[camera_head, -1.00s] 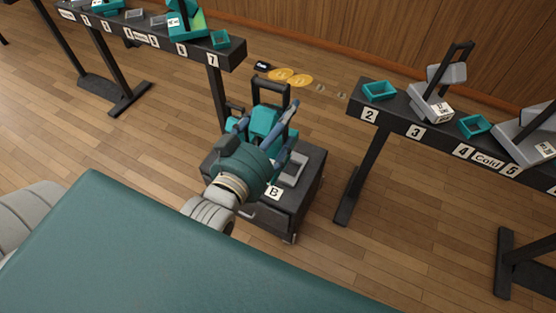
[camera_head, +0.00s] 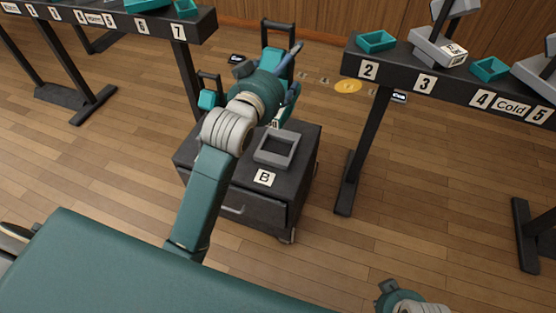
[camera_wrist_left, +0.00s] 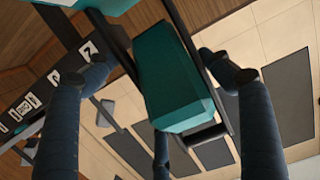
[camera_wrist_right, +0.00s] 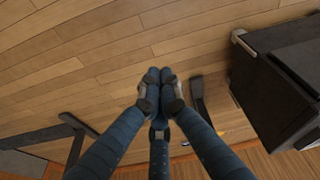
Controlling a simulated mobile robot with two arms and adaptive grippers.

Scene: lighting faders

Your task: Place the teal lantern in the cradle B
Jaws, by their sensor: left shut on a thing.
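My left gripper (camera_head: 268,88) is shut on the teal lantern (camera_head: 273,58), which has a tall black handle. In the left wrist view, the gripper's fingers (camera_wrist_left: 160,72) are around the lantern's teal body (camera_wrist_left: 180,88). In the head view, the gripper hides much of it. Cradle B (camera_head: 277,148) is an empty grey square frame on top of a dark cart, behind a white B label (camera_head: 264,178). The held lantern is beyond the cradle, apart from it. My right gripper (camera_head: 392,296) is empty near the bottom edge; its fingertips (camera_wrist_right: 158,90) meet in the right wrist view.
The dark cart (camera_head: 245,205) stands on the wooden floor. Another teal object with a black handle (camera_head: 208,99) shows at its back left. Numbered racks stand at left (camera_head: 160,27) and right (camera_head: 450,88). Yellow discs (camera_head: 347,87) lie behind. Floor between cart and right rack is clear.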

